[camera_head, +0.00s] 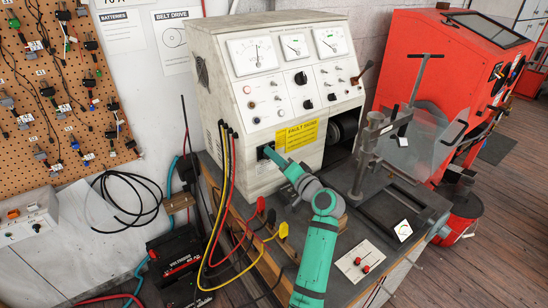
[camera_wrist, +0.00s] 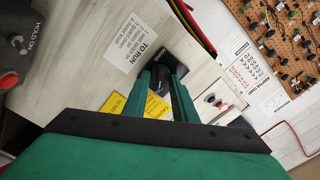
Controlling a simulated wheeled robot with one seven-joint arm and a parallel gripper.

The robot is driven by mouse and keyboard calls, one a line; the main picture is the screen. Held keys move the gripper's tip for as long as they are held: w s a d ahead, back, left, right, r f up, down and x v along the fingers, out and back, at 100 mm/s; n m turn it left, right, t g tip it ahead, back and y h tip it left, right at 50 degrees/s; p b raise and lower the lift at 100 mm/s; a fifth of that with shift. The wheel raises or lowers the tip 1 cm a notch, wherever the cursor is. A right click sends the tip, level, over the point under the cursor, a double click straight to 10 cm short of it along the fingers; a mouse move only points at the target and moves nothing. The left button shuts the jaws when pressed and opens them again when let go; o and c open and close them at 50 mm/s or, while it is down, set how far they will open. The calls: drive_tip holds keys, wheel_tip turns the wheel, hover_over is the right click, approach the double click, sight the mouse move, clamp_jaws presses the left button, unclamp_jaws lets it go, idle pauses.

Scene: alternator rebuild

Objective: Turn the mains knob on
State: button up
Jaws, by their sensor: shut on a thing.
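The mains knob sits on a black plate marked MAINS (camera_wrist: 175,57) on the front of the cream test bench (camera_head: 240,100). In the head view the plate's dark edge (camera_head: 262,153) shows low on the bench front, beside the yellow fault label. My gripper (camera_wrist: 166,76) is shut on the mains knob, with its two green fingers at the plate. In the head view my gripper (camera_head: 269,153) reaches the bench front from the lower right. The fingers hide most of the knob, so I cannot tell which way it is turned.
Yellow, black and red cables (camera_head: 227,170) hang close to the left of my gripper. A yellow fault label (camera_head: 296,135) is just above right. A metal stand (camera_head: 366,150) with a clear shield rises at the right. A red cabinet (camera_head: 430,75) stands behind it.

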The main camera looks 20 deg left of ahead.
drive_tip(key=shift+d+m, duration=0.15)
drive_tip(key=shift+m, duration=0.25)
drive_tip(key=o, duration=1)
drive_tip(key=v, duration=1)
drive_tip(key=shift+s+d, duration=0.2)
drive_tip(key=shift+d, duration=0.15)
